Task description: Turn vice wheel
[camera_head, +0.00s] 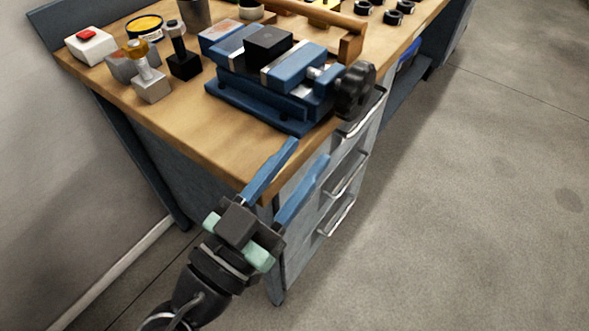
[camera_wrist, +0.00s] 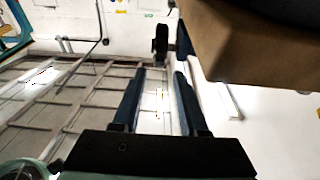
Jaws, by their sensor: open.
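The blue vice (camera_head: 270,85) sits on the wooden workbench near its front right edge, with a dark block (camera_head: 268,40) held at its top. Its black vice wheel (camera_head: 355,89) sticks out past the bench's right edge, above the drawers. My gripper (camera_head: 308,150) is open and empty, with its two blue fingers apart near the bench's front corner. It is apart from the wheel, below and to the left of it in the head view. In the wrist view my gripper (camera_wrist: 160,72) shows both fingers, and a dark round shape, probably the wheel (camera_wrist: 161,39), lies beyond the fingertips.
The wooden bench top (camera_head: 190,128) has a front corner close to my fingers. Drawer handles (camera_head: 337,218) stick out below. A red-button box (camera_head: 90,45), small fixtures (camera_head: 150,83) and black rings (camera_head: 393,17) stand on the bench. The floor (camera_head: 470,200) at right is clear.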

